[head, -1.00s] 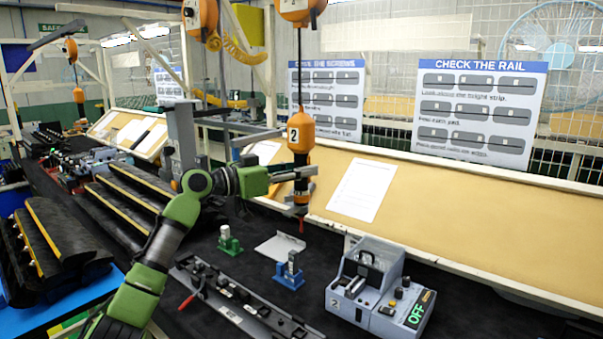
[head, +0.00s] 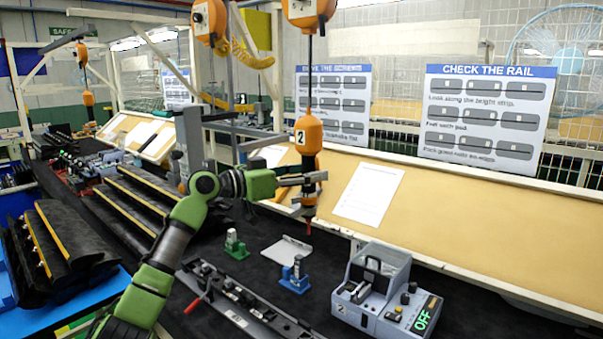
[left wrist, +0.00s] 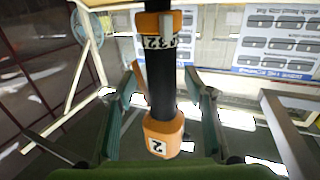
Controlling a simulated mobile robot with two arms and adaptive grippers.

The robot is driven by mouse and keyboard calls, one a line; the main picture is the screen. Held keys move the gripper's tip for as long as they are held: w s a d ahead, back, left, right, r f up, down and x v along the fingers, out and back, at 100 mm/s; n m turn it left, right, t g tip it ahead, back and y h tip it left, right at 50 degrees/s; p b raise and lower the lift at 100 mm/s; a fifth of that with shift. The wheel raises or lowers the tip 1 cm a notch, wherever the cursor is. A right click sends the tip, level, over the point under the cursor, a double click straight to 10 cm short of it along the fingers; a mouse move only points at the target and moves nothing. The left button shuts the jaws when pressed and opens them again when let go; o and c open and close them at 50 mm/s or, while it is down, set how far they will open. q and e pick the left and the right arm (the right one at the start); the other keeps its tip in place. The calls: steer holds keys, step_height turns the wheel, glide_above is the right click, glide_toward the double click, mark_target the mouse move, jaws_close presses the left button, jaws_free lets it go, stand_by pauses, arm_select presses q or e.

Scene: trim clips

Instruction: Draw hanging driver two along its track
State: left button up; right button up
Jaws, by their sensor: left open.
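Hanging driver two (head: 308,136) is an orange tool marked "2", hanging upright on a dark cable from an orange balancer (head: 308,12) also marked "2". My left gripper (head: 312,181) is open at the driver's lower, dark body, below the orange part. In the left wrist view the driver (left wrist: 162,136) stands between the two spread fingers (left wrist: 165,105), with a visible gap on each side. Whether a finger touches it I cannot tell. The overhead track is not clearly in view. My right gripper is not in view.
Below the driver on the black bench are a green fixture (head: 235,245), a blue fixture (head: 295,275), a grey plate (head: 286,249) and a long dark rail (head: 235,298). A grey control box (head: 372,290) reading "OFF" stands right. Another balancer (head: 209,20) hangs left.

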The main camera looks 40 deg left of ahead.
arm_select(q)
steer(key=v, duration=1.2)
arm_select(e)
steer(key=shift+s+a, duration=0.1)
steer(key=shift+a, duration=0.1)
arm_select(q)
steer(key=shift+r, duration=0.15)
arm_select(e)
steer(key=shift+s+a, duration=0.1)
